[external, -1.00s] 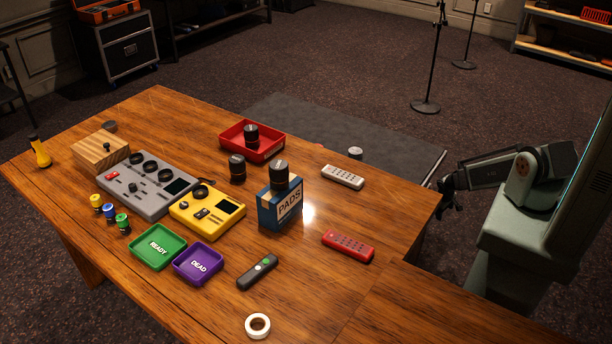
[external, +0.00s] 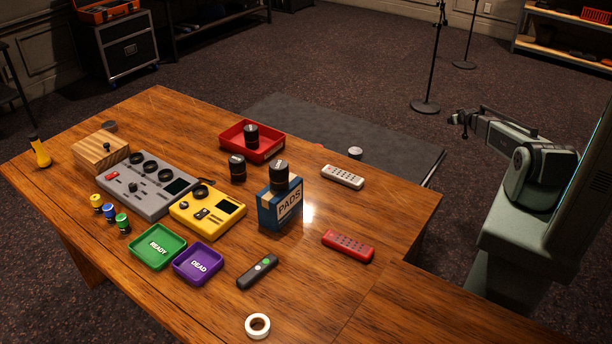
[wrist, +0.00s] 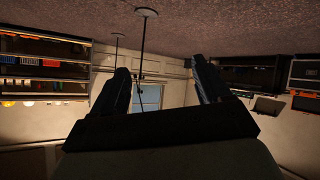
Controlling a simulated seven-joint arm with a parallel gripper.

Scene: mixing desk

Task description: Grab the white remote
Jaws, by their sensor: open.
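The white remote (external: 343,177) lies flat on the wooden table (external: 330,290) near its far right edge, with its buttons facing up. My gripper (external: 458,118) is raised beyond the table's right edge, up and to the right of the remote and well apart from it. In the wrist view my gripper (wrist: 163,78) shows two dark fingers spread apart with nothing between them. The wrist view shows the room, upside down, and not the remote.
A red remote (external: 348,246) and a dark remote (external: 258,272) lie nearer. A blue PADS box (external: 281,208) stands left of the white remote, and a red tray (external: 252,142) is behind. Bare wood lies around the remote.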

